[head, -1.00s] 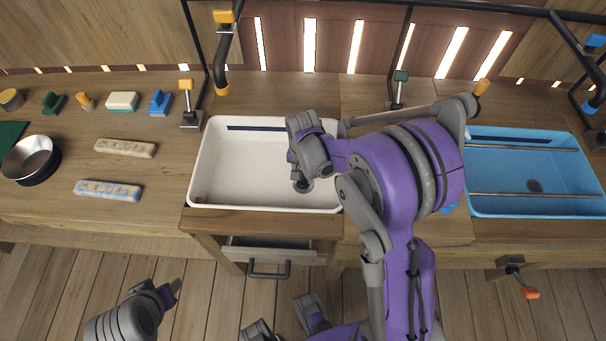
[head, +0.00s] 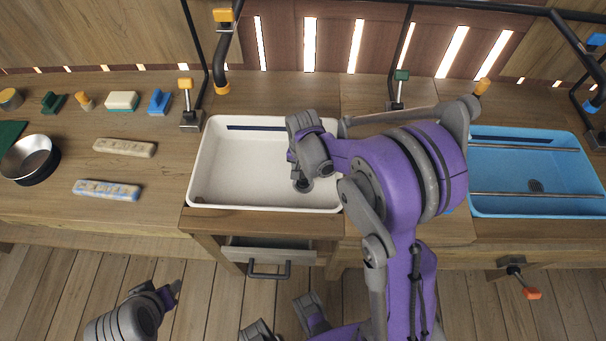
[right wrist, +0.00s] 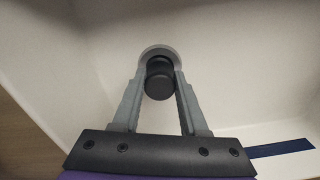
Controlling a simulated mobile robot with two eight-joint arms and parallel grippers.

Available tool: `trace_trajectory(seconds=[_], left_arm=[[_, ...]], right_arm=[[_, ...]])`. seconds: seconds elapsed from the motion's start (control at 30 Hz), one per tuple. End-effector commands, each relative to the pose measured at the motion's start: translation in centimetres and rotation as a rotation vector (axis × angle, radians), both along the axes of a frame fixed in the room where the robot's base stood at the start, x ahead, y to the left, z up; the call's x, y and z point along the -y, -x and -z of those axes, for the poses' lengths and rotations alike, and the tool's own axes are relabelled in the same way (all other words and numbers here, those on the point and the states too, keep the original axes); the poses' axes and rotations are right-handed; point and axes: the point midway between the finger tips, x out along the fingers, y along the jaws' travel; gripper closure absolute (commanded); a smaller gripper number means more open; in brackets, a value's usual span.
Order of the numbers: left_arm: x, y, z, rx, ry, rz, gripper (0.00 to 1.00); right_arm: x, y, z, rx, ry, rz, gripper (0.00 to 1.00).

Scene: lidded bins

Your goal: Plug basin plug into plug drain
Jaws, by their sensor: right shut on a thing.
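The white basin (head: 235,165) sits in the counter at the middle of the head view. My right gripper (head: 302,184) is down inside it, near its right front part. In the right wrist view my right gripper (right wrist: 160,75) is shut on the dark, round basin plug (right wrist: 158,82), which sits between the fingertips. A pale grey curved rim (right wrist: 160,50) shows around the plug's far side; I cannot tell whether it is the drain or the fingertips. No drain opening shows clearly in the white basin. My left gripper (head: 168,291) is low at the left, above the floor; its opening is unclear.
A blue basin (head: 500,200) with rails and a drain (head: 535,186) is at the right. A metal bowl (head: 32,160), power-strip-like bars (head: 107,190) and small blocks lie on the left counter. A black tap (head: 222,55) stands behind the white basin. A drawer (head: 270,250) is below.

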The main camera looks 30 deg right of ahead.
Motion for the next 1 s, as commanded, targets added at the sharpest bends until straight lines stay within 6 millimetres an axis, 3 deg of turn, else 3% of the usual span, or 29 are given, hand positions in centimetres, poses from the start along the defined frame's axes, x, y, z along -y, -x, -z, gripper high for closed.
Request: trace_trajectory(seconds=[1.0], left_arm=[[0.0, 0.2, 1.0, -0.003, 0.000, 0.000, 0.50]], right_arm=[[0.0, 0.0, 1.1, 0.000, 0.000, 0.000, 1.00]])
